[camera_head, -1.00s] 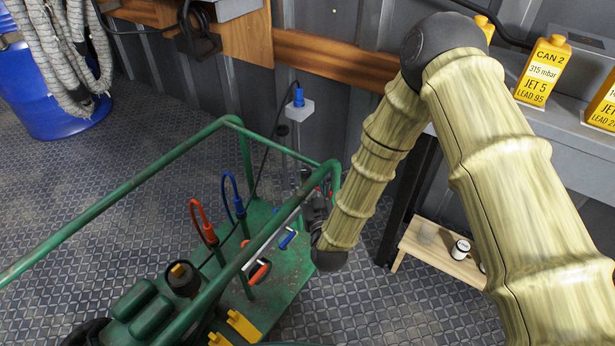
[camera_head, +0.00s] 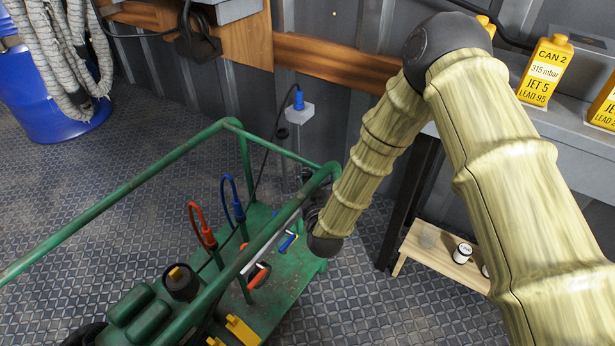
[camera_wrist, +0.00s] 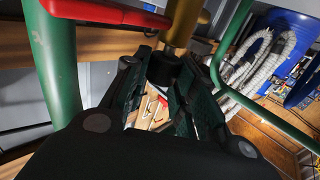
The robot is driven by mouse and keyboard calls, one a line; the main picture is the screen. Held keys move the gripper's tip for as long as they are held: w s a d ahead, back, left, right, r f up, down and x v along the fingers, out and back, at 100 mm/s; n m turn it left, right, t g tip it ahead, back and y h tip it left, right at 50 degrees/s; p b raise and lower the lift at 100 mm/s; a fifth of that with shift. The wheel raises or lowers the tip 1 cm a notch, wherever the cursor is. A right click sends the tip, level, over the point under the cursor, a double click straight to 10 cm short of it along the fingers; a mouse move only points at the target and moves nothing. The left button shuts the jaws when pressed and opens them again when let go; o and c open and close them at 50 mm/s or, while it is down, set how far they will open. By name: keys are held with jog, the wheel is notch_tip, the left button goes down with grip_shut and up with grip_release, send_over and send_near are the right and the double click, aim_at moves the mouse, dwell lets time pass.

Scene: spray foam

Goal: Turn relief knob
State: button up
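A green tubular cart (camera_head: 95,226) stands on the floor in the head view. It carries a dark round knob with a brass-coloured top (camera_head: 181,281), but I cannot tell whether this is the relief knob. In the wrist view my gripper (camera_wrist: 157,76) has its two dark fingers apart, with a gap between them. A brass-coloured cylinder with a black end (camera_wrist: 164,67) shows at the fingertips, close to the right finger. I cannot tell whether they touch. In the head view my gripper is mostly hidden behind the end of my arm, beside the cart's right end.
Red (camera_head: 201,227) and blue (camera_head: 232,198) looped parts stand up from the cart. Green rails surround the cart, one close to my arm's end. A wooden bench (camera_head: 440,258) and a shelf with yellow cans (camera_head: 545,70) lie right. Floor is open left of the cart.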

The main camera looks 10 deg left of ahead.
jog(key=shift+n+g+y+p, duration=0.3)
jog(key=shift+n+g+y, duration=0.4)
jog(key=shift+y, duration=0.4)
jog(key=o, duration=1)
jog(key=shift+o, duration=0.2)
jog(key=shift+d, duration=0.1)
jog(key=v, duration=1.2)
jog(key=shift+f, duration=0.1)
